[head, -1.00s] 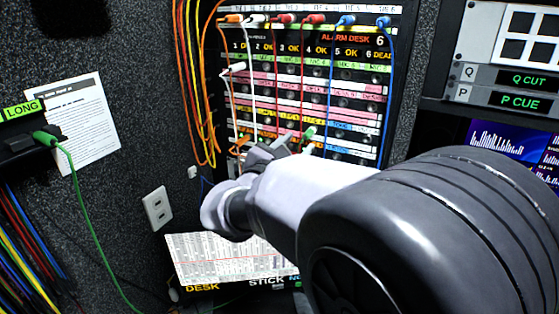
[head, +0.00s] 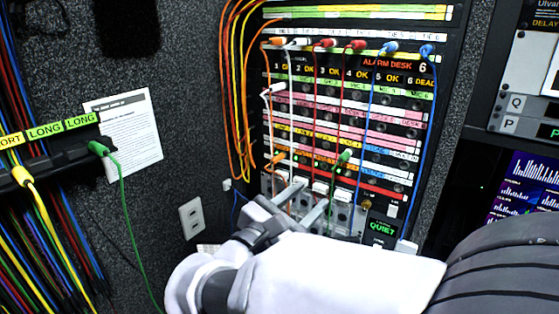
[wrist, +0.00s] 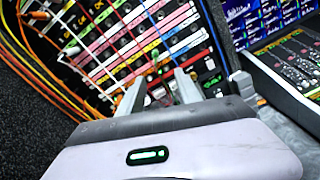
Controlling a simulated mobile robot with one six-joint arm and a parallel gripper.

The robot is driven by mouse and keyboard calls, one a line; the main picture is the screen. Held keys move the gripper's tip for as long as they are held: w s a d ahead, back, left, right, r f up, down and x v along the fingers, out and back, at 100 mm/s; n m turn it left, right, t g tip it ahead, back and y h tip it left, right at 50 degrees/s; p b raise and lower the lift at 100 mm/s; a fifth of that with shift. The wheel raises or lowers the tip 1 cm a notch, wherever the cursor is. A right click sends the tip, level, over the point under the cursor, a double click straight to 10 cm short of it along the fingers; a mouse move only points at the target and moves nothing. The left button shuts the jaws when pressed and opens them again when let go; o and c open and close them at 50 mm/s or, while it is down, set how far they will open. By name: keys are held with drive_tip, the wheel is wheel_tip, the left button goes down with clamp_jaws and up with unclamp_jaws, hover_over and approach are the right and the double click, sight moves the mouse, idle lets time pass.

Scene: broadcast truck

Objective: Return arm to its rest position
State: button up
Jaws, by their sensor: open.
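My gripper (head: 301,201) is open, with its two grey fingers pointing at the lower part of the patch panel (head: 399,130). I see nothing held between the fingers. In the wrist view my gripper (wrist: 158,92) shows its two fingers apart, with the colored label rows of the panel behind them. A green plug (head: 345,157) and an orange plug (head: 277,159) sit in the panel just above the fingers. I cannot tell whether the fingertips touch the panel. My arm comes in from the lower right.
Colored cords hang from plugs along the panel's top row. A rack at the left holds a yellow plug (head: 22,176) and a green plug (head: 98,148) with hanging cords. A wall outlet (head: 191,217) is left of my gripper. Screens (head: 524,184) and a mixing console (wrist: 290,65) stand at the right.

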drive_tip(key=s+d+f+m+g+y+b, duration=0.1)
drive_tip(key=s+d+f+m+g+b, duration=0.2)
drive_tip(key=s+d+f+m+g, duration=0.8)
drive_tip(key=s+f+m+y+b, duration=0.3)
drive_tip(key=s+f+m+y, duration=0.3)
drive_tip(key=s+f+m, duration=0.3)
drive_tip(key=s+a+r+m+t+y+b, duration=0.1)
drive_tip(key=a+m+t+y, duration=0.1)
drive_tip(key=a+m+y, duration=0.3)
drive_tip(key=a+m, duration=0.2)
drive_tip(key=m, duration=0.2)
drive_tip(key=shift+s+a+r+t+y, duration=0.2)
drive_tip(key=shift+s+t+y, duration=0.1)
drive_tip(key=shift+s+y, duration=0.1)
drive_tip(key=shift+a, duration=0.1)
